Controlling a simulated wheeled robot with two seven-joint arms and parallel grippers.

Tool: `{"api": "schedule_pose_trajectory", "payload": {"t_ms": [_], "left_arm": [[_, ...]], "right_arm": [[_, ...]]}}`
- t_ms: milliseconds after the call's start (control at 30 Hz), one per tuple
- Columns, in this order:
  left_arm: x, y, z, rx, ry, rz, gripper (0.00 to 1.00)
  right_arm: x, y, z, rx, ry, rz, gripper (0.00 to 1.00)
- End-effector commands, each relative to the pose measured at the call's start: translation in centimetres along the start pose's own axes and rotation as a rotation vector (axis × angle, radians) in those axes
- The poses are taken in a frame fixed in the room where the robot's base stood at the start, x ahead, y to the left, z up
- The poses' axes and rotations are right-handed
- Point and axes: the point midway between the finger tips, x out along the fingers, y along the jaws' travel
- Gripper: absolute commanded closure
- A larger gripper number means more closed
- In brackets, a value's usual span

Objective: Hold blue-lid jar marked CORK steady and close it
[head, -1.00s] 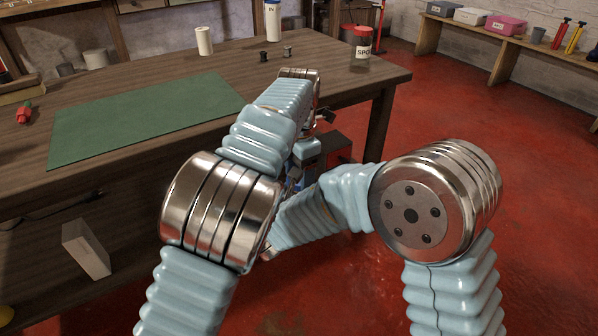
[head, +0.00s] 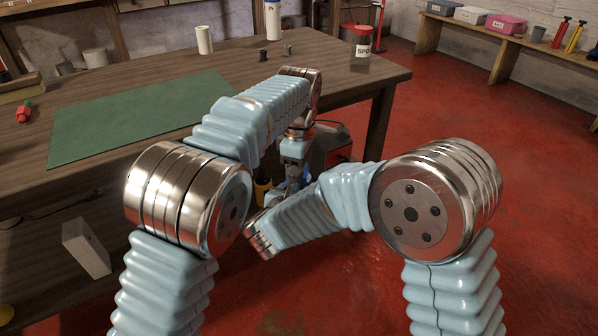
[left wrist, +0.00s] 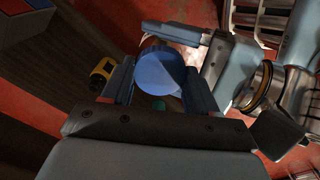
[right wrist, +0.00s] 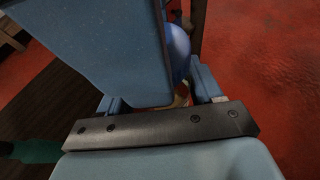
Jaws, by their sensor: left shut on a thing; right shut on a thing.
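The blue lid (left wrist: 160,73) sits between the fingers of my left gripper (left wrist: 158,88), which is shut on it. The jar (left wrist: 172,48) shows as a pale body behind the lid, between the fingers of my right gripper. In the right wrist view the lid (right wrist: 178,48) shows at the top, and only a sliver of the jar is visible; my left gripper blocks much of the rest. My right gripper (right wrist: 160,95) is shut on the jar. In the head view my right gripper (head: 284,190) is low past the table's front edge. I cannot read the CORK label or tell how tightly the lid sits.
The wooden table (head: 340,85) carries a green mat (head: 140,118), a red-lid jar (head: 361,42), a white cylinder (head: 204,40) and small dark pieces. A yellow tool (left wrist: 101,75) is near the grippers. The red floor (head: 470,110) to the right is clear.

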Motion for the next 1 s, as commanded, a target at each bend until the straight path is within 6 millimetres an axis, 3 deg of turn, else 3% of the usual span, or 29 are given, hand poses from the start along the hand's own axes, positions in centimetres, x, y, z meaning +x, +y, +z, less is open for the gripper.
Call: {"api": "schedule_pose_trajectory", "payload": {"t_ms": [67,100,233,633,1000], "left_arm": [[0.0,0.0,-0.1,-0.002,0.001,0.001,0.78],[0.0,0.0,-0.1,-0.002,0.001,0.001,0.35],[0.0,0.0,0.0,-0.003,0.001,0.0,0.16],[-0.3,-0.1,0.1,-0.002,-0.001,-0.004,0.16],[-4.4,-0.1,0.1,-0.003,-0.002,-0.002,0.16]], "right_arm": [[0.0,0.0,0.0,0.0,0.0,-0.001,1.0],[0.0,0.0,0.0,0.0,0.0,-0.001,1.0],[0.0,0.0,0.0,0.0,0.0,0.0,1.0],[0.1,-0.1,0.1,0.001,-0.001,-0.002,1.0],[0.1,-0.1,0.0,0.0,0.001,-0.003,1.0]]}}
